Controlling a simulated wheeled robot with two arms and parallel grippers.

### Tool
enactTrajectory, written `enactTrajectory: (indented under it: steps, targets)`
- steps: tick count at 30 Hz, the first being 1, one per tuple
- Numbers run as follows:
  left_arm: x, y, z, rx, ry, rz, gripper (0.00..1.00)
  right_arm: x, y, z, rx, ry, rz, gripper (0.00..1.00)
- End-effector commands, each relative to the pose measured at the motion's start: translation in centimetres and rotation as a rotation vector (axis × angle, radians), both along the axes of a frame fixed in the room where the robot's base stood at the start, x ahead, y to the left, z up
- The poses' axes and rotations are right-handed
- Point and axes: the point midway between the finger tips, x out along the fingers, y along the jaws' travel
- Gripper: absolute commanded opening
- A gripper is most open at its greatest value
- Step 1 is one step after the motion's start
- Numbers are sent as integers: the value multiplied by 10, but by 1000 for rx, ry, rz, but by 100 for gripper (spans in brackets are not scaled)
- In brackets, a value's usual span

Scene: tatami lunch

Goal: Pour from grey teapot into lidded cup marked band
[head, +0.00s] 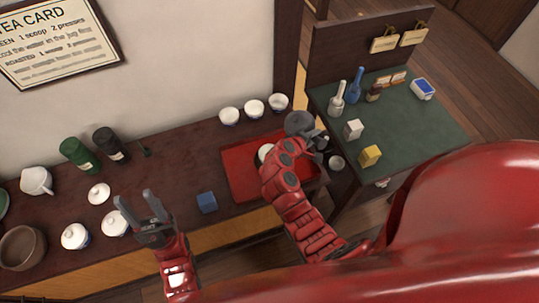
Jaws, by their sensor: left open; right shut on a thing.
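A grey teapot (298,122) is at the back right corner of the red tray (237,166). My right gripper (316,138) is shut on it, at its near right side. My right arm covers part of the tray. A white cup (265,152) shows on the tray, partly hidden by that arm. Two white lidded cups, one at the left (75,236) and one beside it (114,223), stand near the counter's front. A white lid-like piece (98,193) lies behind them. I cannot make out a band marking. My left gripper (147,204) is open and empty, right of these cups.
Three white cups (254,108) line the wall behind the tray. A blue cube (206,202) sits left of the tray. Green (80,155) and black (110,145) canisters, a white pitcher (37,180) and a brown bowl (22,248) stand left. A green-topped table (410,130) holds bottles and blocks.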

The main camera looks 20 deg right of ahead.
Motion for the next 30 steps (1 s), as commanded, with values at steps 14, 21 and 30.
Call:
enactTrajectory:
  steps: [14, 21, 30]
  targets:
    - [0, 0, -11, 0, 0, 0, 50, -5, 13, 7, -53, -27, 3, 0]
    - [0, 0, -15, 0, 0, 0, 50, -6, 16, 12, -73, -35, 2, 0]
    - [0, 0, -17, 0, 0, 0, 50, -6, 15, 15, -90, -43, 1, 0]
